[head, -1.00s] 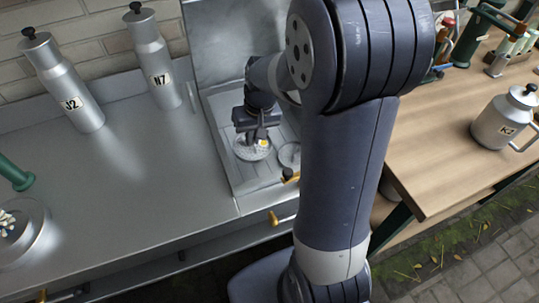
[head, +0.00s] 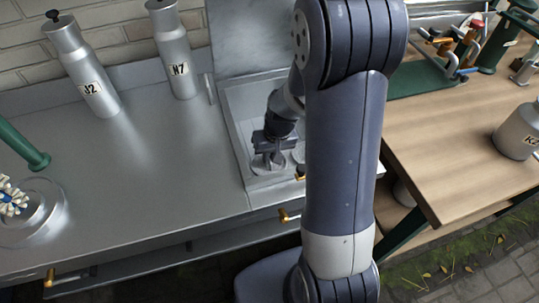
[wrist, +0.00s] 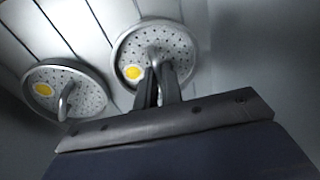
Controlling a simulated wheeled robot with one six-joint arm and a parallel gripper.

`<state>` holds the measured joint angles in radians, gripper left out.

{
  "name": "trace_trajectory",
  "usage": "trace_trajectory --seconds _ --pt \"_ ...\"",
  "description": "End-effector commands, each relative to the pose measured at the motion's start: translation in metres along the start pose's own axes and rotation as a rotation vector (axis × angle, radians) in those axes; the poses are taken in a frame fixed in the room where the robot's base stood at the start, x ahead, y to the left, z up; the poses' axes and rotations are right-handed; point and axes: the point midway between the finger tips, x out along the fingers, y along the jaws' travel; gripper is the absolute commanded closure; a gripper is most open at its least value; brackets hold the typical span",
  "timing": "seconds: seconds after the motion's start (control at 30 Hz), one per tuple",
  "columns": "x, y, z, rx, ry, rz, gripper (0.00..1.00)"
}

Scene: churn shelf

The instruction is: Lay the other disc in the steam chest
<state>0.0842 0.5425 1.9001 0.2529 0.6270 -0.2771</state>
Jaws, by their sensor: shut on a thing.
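Two round perforated metal discs with yellow tags and wire loop handles show in the wrist view. My gripper (wrist: 160,80) is shut on the handle of the right one, the held disc (wrist: 178,45). The other disc (wrist: 90,92) lies beside it on the slatted floor, its handle free. In the head view my gripper (head: 268,158) is down inside the open steam chest (head: 233,110), with the held disc under it. The discs are partly hidden there by my gripper and arm. I cannot tell whether the held disc touches the floor.
The chest's lid (head: 240,38) stands raised behind it. Metal churns J2 (head: 82,70) and N7 (head: 174,50) stand on the steel counter (head: 150,160), which is clear in the middle. A wooden bench (head: 450,150) with churn K2 (head: 520,132) is at right.

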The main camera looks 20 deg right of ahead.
Motion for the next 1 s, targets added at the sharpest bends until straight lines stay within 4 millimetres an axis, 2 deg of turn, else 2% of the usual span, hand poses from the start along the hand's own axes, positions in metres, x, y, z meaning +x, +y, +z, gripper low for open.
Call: trace_trajectory --seconds 0.17,0.2,0.47,0.77,0.87,1.0 --pt "0.004 0.001 0.0 0.0 0.0 0.0 1.0" --pt "0.004 0.001 0.0 0.0 0.0 0.0 0.92" --pt "0.003 0.0 0.0 0.0 0.0 0.0 0.71" --pt "0.0 0.0 0.0 0.0 0.0 0.0 0.71" --pt "-0.008 0.0 -0.001 0.0 0.002 0.0 0.71" --pt "-0.033 0.0 -0.002 0.0 0.006 0.0 0.71"
